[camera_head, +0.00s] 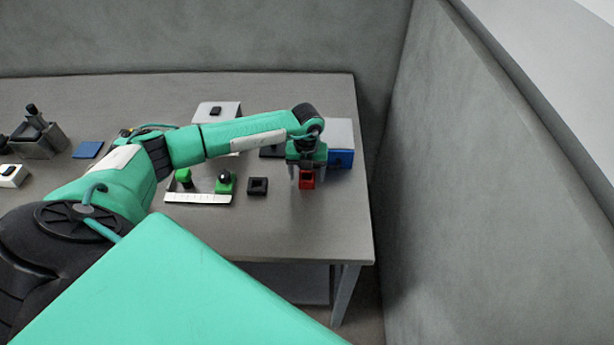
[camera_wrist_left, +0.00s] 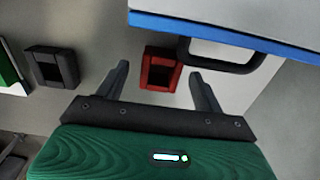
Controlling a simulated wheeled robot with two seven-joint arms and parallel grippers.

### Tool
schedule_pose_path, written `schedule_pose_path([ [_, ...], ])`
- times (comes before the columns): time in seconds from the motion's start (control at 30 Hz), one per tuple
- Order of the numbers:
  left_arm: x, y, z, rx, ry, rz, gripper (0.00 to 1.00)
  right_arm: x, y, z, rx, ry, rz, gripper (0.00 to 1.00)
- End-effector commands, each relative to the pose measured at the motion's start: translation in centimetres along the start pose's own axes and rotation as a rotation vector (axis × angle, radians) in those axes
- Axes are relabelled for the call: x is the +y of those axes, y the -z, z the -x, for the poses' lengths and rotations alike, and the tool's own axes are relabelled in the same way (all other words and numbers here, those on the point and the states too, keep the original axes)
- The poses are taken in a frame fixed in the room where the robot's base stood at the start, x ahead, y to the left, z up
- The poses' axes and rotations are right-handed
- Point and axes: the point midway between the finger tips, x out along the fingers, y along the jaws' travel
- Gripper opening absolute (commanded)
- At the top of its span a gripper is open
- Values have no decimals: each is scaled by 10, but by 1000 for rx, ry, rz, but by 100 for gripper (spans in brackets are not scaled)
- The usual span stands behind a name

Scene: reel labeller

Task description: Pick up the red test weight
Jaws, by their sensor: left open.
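The red test weight (camera_head: 307,180) is a small red block with a dark square recess on top, near the right end of the table. It also shows in the left wrist view (camera_wrist_left: 161,69), ahead of and between my two fingers. My left gripper (camera_head: 306,172) is open above it, fingers pointing down. In the left wrist view the open fingers (camera_wrist_left: 159,82) lie on either side of the weight with gaps showing; whether they touch it in height I cannot tell. My right gripper is in neither view.
A black block with a recess (camera_head: 257,186) stands left of the weight. A blue-and-white box (camera_head: 341,158) with a dark handle (camera_wrist_left: 222,66) is close behind it. A white tray (camera_head: 198,198) with green items lies further left. The table front is clear.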

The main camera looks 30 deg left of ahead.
Motion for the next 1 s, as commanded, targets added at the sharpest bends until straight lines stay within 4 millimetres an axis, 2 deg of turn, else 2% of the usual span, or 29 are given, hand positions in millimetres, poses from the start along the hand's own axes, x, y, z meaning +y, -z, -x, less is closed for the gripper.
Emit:
schedule_pose_path([
  [0.13, -1, 1, -15, 2, 0, 0, 69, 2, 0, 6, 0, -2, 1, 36],
  [0.37, -1, 1, -19, 1, 1, -1, 69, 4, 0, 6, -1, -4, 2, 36],
  [0.4, -1, 1, -18, 0, 1, -1, 67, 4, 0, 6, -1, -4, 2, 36],
  [0.6, -1, 1, -18, 0, 1, -1, 28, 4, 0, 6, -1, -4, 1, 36],
  [0.7, -1, 0, -17, 0, 2, -1, 12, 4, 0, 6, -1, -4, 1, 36],
  [1.0, -1, 0, -15, -1, 3, -1, 12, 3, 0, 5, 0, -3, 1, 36],
])
